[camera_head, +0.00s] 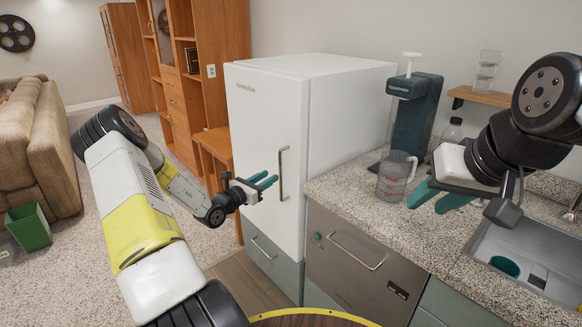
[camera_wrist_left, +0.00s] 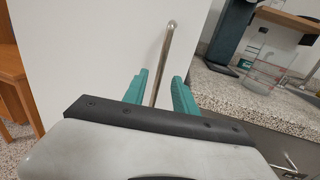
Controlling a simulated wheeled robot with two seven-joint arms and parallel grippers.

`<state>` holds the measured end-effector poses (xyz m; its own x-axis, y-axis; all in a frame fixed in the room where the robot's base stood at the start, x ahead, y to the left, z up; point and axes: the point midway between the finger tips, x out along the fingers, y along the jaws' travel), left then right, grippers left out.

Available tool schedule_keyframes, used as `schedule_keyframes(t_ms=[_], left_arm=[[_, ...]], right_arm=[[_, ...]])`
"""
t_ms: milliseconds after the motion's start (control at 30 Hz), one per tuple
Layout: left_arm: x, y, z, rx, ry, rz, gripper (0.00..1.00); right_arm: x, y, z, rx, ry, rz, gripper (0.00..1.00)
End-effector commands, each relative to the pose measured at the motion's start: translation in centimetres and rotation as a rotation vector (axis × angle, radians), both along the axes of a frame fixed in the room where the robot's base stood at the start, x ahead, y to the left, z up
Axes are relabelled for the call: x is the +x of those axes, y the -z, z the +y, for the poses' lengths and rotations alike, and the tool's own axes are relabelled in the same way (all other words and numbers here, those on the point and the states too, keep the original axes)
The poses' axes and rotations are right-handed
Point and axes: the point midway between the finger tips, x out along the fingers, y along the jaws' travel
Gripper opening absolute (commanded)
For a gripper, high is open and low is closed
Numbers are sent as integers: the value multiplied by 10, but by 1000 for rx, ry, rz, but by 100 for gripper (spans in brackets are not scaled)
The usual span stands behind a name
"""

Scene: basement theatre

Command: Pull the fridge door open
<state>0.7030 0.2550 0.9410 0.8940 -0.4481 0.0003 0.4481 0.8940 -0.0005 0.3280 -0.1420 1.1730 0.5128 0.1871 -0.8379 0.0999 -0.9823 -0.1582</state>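The white fridge (camera_head: 325,130) stands in the middle of the head view, and its door (camera_head: 262,140) is shut. A vertical metal handle (camera_head: 282,173) is on the right side of the door. My left gripper (camera_head: 268,181) is open just left of the handle, its teal fingers pointing at it. In the left wrist view the handle (camera_wrist_left: 164,60) rises between the two fingertips (camera_wrist_left: 160,85), with a gap on each side. My right gripper (camera_head: 432,196) is over the counter; its teal fingers are apart and hold nothing that I see.
The counter (camera_head: 345,195) right of the fridge carries a measuring jug (camera_head: 396,176) and a dark dispenser (camera_head: 414,115). A sink (camera_head: 525,255) is at the right. A wooden cabinet (camera_head: 185,80) stands behind left. A round table edge (camera_head: 315,313) shows at the bottom.

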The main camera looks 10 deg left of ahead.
Motion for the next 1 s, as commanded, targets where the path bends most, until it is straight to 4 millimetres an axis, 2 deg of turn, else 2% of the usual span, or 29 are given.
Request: schedule_keyframes(t_ms=[433,600,833,867,1000], left_arm=[[57,0,-30,0,1,-1,34],[66,0,-34,0,1,0,34],[66,0,-34,0,1,0,34],[66,0,-34,0,1,0,30],[66,0,-34,0,1,0,2]], right_arm=[[0,0,0,0,0,0,36],[0,0,0,0,0,0,36],[0,0,0,0,0,0,36],[0,0,0,0,0,0,36],[0,0,0,0,0,0,36]])
